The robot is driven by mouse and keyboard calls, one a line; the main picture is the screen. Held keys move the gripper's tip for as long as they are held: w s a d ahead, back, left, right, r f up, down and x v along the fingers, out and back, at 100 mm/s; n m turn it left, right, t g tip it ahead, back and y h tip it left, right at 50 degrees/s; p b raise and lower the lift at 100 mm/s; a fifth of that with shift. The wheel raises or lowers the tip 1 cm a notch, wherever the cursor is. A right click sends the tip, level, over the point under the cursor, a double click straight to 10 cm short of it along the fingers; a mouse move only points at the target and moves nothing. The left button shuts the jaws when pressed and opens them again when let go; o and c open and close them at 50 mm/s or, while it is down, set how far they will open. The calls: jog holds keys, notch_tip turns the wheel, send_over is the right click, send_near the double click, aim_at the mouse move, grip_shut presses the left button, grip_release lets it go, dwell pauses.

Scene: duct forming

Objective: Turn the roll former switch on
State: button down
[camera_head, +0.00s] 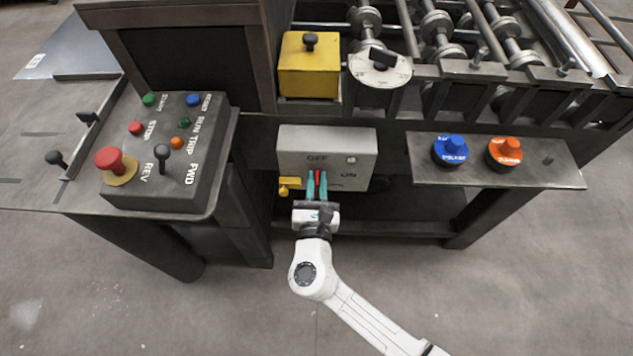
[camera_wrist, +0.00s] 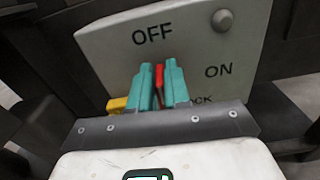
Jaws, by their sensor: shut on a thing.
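The switch box (camera_head: 346,150) is a grey panel low on the front of the roll former, marked OFF at the top and ON at the right. It also fills the upper part of the wrist view (camera_wrist: 194,50). Its red switch handle (camera_head: 317,176) stands upright below the OFF mark and shows between my fingers in the wrist view (camera_wrist: 159,80). My gripper (camera_head: 317,182), with teal fingers, is shut on the red handle. The fingers hide much of the handle and part of the lettering at the lower right. A yellow piece (camera_wrist: 117,105) sits left of the fingers.
A grey control box (camera_head: 168,150) with a red stop button (camera_head: 110,160) stands at the left. A yellow block (camera_head: 309,68) is above the switch box. A shelf at the right carries a blue knob (camera_head: 451,149) and an orange knob (camera_head: 505,151). The floor in front is clear.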

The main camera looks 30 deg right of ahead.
jog(key=m+b, duration=0.4)
jog(key=b, duration=0.1)
jog(key=d+f+m+b, duration=0.1)
jog(key=m+b, duration=0.4)
jog(key=s+d+f+m+b, duration=0.1)
jog(key=m+b, duration=0.3)
jog(key=b, duration=0.1)
jog(key=shift+s+d+f+m, duration=0.1)
jog(key=shift+f+m, duration=0.15)
jog(key=shift+m, duration=0.05)
jog(key=m+b, duration=0.3)
jog(key=b, duration=0.1)
jog(key=shift+f+m, duration=0.2)
jog(key=shift+m, duration=0.2)
jog(key=c, duration=1.2)
grip_release()
jog(key=shift+r, duration=0.1)
jog(key=shift+s, duration=0.1)
jog(key=v, duration=1)
jog(key=shift+s+a, duration=0.2)
jog(key=shift+s, duration=0.1)
